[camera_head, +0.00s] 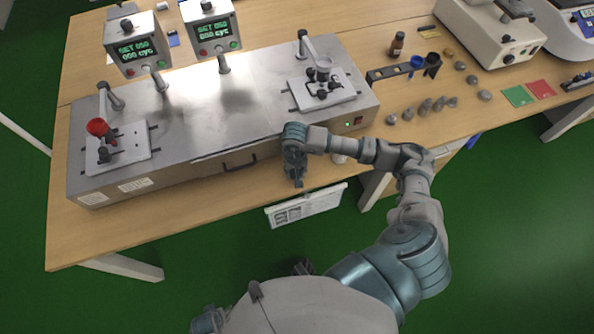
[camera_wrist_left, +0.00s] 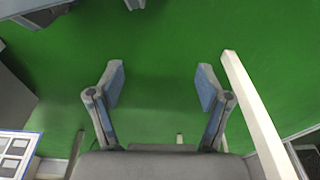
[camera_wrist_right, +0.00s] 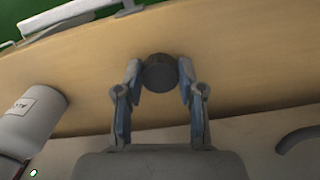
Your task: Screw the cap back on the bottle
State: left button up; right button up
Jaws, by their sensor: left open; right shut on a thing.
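My right gripper (camera_head: 296,180) points down at the table's front edge, before the metal test machine. In the right wrist view its fingers are shut on a dark round cap (camera_wrist_right: 160,73). The cap is hidden in the head view. A white labelled bottle (camera_wrist_right: 29,118) shows at the left of the right wrist view, apart from the gripper. In the head view it is mostly hidden behind my right arm, with a little white showing (camera_head: 338,158). My left gripper (camera_wrist_left: 161,83) is open and empty over the green floor.
The long metal test machine (camera_head: 225,115) fills the left of the table (camera_head: 420,125). A brown bottle (camera_head: 397,44) stands behind a dark holder (camera_head: 390,73). Several small metal parts (camera_head: 426,106) lie at the right.

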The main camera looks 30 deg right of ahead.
jog(key=shift+a+r, duration=0.15)
jog(key=shift+r, duration=0.3)
jog(key=r, duration=0.2)
jog(key=shift+s+r, duration=0.35)
jog(key=shift+s, duration=0.05)
pick_arm(q)
jog(key=shift+w+a+r+b, duration=0.1)
jog(key=shift+w+r+b, duration=0.1)
jog(key=shift+r, duration=0.35)
jog(key=shift+w+a+r+b, duration=0.1)
jog(key=shift+r+b, duration=0.1)
jog(key=shift+r, duration=0.35)
pick_arm(e)
jog(key=s+d+r, duration=0.1)
jog(key=s+d, duration=0.2)
jog(key=s, duration=1.1)
jog(key=shift+s+d+r, duration=0.15)
jog(key=shift+s+d, duration=0.2)
jog(key=shift+s, duration=0.05)
pick_arm(q)
jog(key=shift+d, duration=0.1)
pick_arm(e)
jog(key=shift+d, duration=0.15)
